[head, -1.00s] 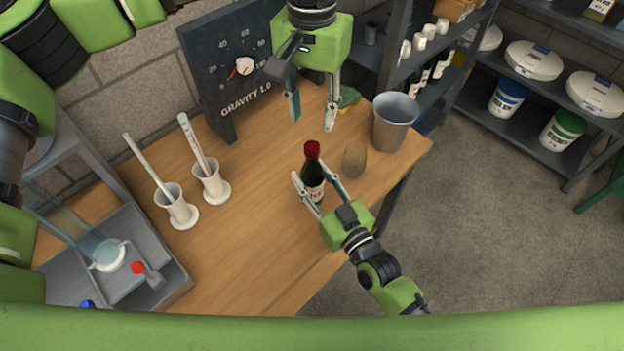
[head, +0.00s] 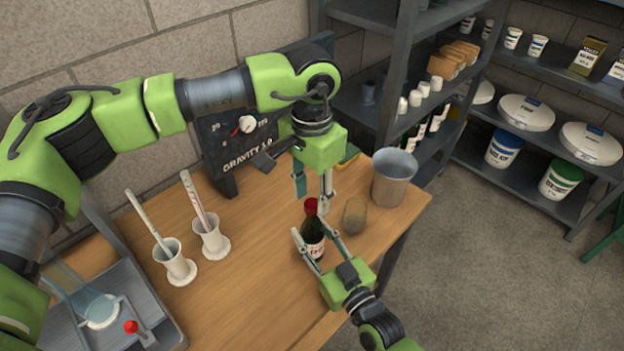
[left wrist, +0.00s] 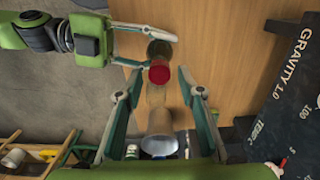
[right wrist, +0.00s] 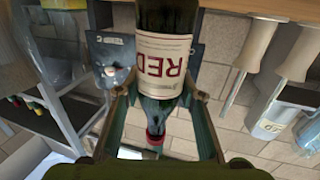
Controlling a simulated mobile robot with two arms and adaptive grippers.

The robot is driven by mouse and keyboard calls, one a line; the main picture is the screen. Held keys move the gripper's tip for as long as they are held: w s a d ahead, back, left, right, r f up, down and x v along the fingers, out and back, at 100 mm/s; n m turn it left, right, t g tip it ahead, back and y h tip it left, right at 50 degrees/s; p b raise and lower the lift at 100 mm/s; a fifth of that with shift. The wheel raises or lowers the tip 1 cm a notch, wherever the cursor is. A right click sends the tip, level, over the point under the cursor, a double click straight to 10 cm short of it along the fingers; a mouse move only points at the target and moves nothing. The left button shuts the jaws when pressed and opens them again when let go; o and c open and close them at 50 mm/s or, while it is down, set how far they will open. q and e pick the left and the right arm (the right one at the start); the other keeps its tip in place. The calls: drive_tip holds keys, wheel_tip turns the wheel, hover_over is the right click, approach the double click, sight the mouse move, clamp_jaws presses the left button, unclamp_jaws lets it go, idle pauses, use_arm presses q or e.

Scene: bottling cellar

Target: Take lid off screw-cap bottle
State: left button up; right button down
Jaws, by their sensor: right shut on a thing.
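A dark wine bottle (head: 313,243) with a pale label and a red screw cap (head: 311,207) stands upright on the wooden table. My right gripper (head: 312,230) is shut around the bottle's body from the front. The right wrist view shows the label (right wrist: 164,66) between its fingers, with the cap (right wrist: 155,138) visible. My left gripper (head: 313,194) hangs above the bottle, pointing down, its fingers apart. In the left wrist view the red cap (left wrist: 159,73) appears between the open fingertips, with a gap on both sides.
Two white cylinders (head: 176,265) (head: 211,240) with tubes stand left. A gravity gauge board (head: 240,150) is behind. A grey tray (head: 160,305) lies front left.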

use_arm(q)
drive_tip(key=shift+f, duration=0.55)
